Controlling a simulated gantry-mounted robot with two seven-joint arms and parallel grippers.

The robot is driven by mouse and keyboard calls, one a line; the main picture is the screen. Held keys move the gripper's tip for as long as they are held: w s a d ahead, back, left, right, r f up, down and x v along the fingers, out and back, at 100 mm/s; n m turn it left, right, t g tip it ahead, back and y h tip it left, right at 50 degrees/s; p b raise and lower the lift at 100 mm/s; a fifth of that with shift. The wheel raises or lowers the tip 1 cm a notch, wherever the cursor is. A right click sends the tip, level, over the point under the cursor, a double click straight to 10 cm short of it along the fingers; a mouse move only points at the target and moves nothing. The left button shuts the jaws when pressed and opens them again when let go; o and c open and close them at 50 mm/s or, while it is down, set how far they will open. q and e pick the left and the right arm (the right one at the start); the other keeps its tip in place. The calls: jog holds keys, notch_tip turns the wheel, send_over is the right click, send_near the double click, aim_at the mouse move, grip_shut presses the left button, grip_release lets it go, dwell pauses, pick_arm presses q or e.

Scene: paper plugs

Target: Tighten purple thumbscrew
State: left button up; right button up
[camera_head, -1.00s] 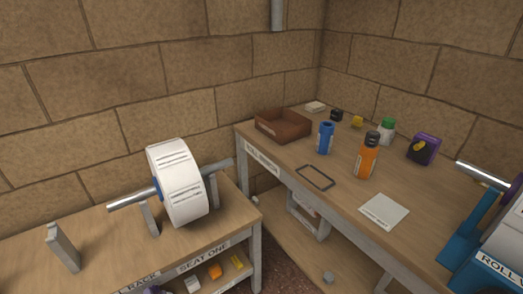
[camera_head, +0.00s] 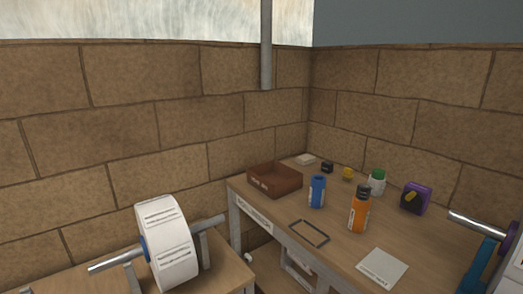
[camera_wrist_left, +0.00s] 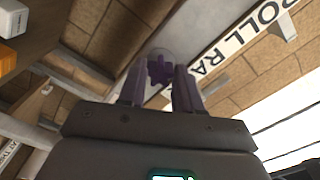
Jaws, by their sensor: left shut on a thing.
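In the left wrist view, the purple thumbscrew (camera_wrist_left: 159,69) is a dark, lobed knob in front of a round pale disc. My left gripper (camera_wrist_left: 158,88) is around it, with one finger on each side, and is shut on it. The thumbscrew's shaft and the contact faces of the fingers are hard to make out. No gripper shows in the head view, and my right gripper is in neither current view.
A sign reading "ROLL RA" (camera_wrist_left: 230,42) runs close beside the thumbscrew. In the head view, a white roll (camera_head: 167,240) sits on a rod at left. The right bench holds a brown tray (camera_head: 274,180), a blue bottle (camera_head: 317,191) and an orange bottle (camera_head: 359,209).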

pick_arm(q)
jog(key=o, duration=0.5)
grip_shut()
jog(key=shift+r, duration=0.1)
jog(key=shift+m+p, duration=1.5)
jog(key=shift+p, duration=0.15)
